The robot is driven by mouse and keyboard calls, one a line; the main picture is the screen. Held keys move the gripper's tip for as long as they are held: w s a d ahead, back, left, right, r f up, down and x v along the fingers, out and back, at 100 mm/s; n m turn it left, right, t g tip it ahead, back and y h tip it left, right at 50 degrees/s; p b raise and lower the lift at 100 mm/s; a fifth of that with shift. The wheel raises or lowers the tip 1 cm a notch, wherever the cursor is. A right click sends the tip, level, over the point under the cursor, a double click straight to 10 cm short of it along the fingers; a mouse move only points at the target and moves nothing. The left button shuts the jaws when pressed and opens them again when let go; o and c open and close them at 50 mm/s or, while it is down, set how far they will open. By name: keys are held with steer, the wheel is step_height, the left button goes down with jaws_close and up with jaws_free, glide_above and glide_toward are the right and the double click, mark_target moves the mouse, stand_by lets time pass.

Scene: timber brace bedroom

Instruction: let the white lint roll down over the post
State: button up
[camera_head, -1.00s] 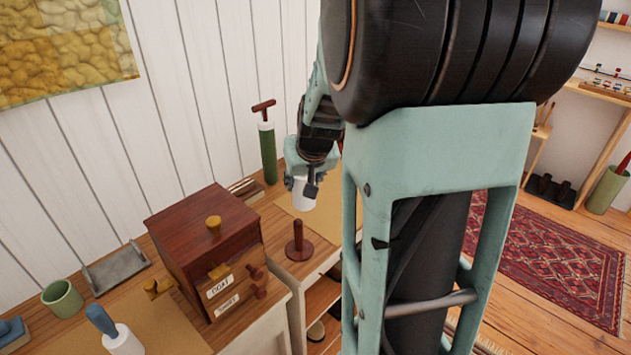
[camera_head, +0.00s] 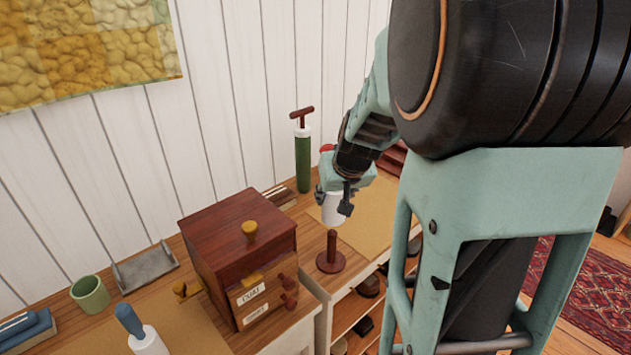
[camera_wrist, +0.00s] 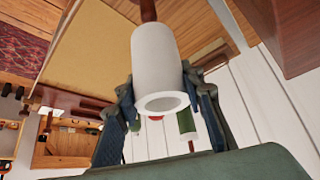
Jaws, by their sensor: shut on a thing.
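The white lint roll (camera_head: 332,209) is a hollow white tube, held upright or nearly so in my gripper (camera_head: 334,199). In the wrist view the roll (camera_wrist: 155,62) sits between the two fingers (camera_wrist: 158,85), its open near end facing the camera. The post (camera_head: 331,246) is a short dark red-brown peg on a round base, standing on the worktop just below the roll. In the head view a small gap shows between roll and post top. In the wrist view part of the post (camera_wrist: 148,9) shows beyond the roll's far end. The roll's lower opening is hidden.
A dark wooden drawer box (camera_head: 235,235) with knobs stands left of the post. A green cylinder with a T-handle (camera_head: 303,162) stands behind, near the white plank wall. A tan mat (camera_head: 367,224) lies right of the post. Open shelves (camera_head: 360,312) are below the worktop's front edge.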

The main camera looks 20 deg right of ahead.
mark_target(333, 237)
steer(key=shift+f+b, duration=6.65)
steer(key=shift+f, duration=0.45)
steer(key=o, duration=1.2)
steer(key=shift+o, duration=0.2)
step_height(333, 237, up, 10)
steer(key=shift+r, duration=0.1)
